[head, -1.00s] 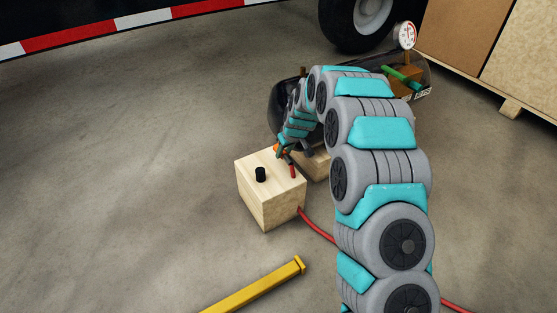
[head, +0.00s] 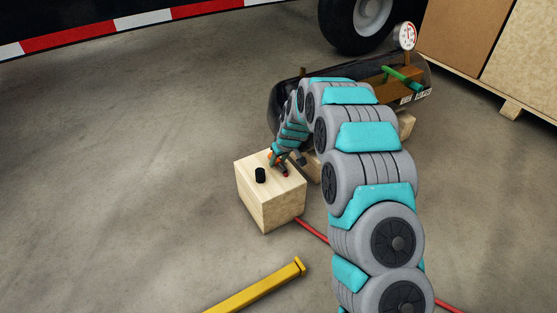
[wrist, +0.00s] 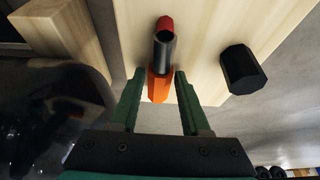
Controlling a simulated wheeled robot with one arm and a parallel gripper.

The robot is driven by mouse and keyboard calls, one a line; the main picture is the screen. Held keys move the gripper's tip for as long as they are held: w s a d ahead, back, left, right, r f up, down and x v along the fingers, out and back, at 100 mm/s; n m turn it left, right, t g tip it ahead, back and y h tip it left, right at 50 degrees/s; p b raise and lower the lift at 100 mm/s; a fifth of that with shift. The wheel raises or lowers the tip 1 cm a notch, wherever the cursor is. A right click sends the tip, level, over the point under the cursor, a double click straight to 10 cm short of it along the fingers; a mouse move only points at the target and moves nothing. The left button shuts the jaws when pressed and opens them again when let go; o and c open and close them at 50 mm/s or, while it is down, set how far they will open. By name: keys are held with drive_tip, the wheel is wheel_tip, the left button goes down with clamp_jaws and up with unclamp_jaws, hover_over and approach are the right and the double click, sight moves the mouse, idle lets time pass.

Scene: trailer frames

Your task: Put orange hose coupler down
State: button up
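The orange hose coupler (wrist: 160,87) is on top of the pale wooden block (head: 262,203), with a dark tube and a red end in line with it. In the wrist view it lies between the two green fingers of my gripper (wrist: 161,80), with a narrow gap on each side, so the fingers look open around it. In the head view my gripper (head: 277,161) is low over the block's back right part, and the coupler is mostly hidden there. A black fitting (head: 260,175) stands on the block; it also shows in the wrist view (wrist: 241,70).
A dark tank (head: 290,100) with a gauge (head: 406,37) and green handle lies behind my arm, close to the block. A red hose (head: 312,230) runs along the floor. A yellow bar (head: 255,288) lies in front. The floor at left is clear.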

drive_tip(key=shift+o, duration=1.3)
drive_tip(key=p+v, duration=0.1)
drive_tip(key=v, duration=1)
drive_tip(key=s+d+r+m+g, duration=0.1)
drive_tip(key=s+d+r, duration=0.25)
drive_tip(key=s, duration=0.25)
drive_tip(key=s+d+r+m+g, duration=0.1)
drive_tip(key=s+d+r, duration=0.1)
drive_tip(key=s+r, duration=0.4)
drive_tip(key=s+d+r+m+g+h, duration=0.1)
drive_tip(key=s+d, duration=0.2)
drive_tip(key=s, duration=0.9)
drive_tip(key=s+d+r+m+g, duration=0.1)
drive_tip(key=s+d, duration=0.3)
drive_tip(key=s, duration=0.8)
drive_tip(key=s+d+r+m+g+h, duration=0.1)
drive_tip(key=s+d, duration=0.3)
drive_tip(key=s, duration=0.9)
drive_tip(key=shift+r+m+g+h, duration=0.3)
drive_tip(key=shift+r+m, duration=0.15)
drive_tip(key=shift+m, duration=0.45)
drive_tip(key=shift+s+d, duration=0.1)
drive_tip(key=shift+d, duration=0.05)
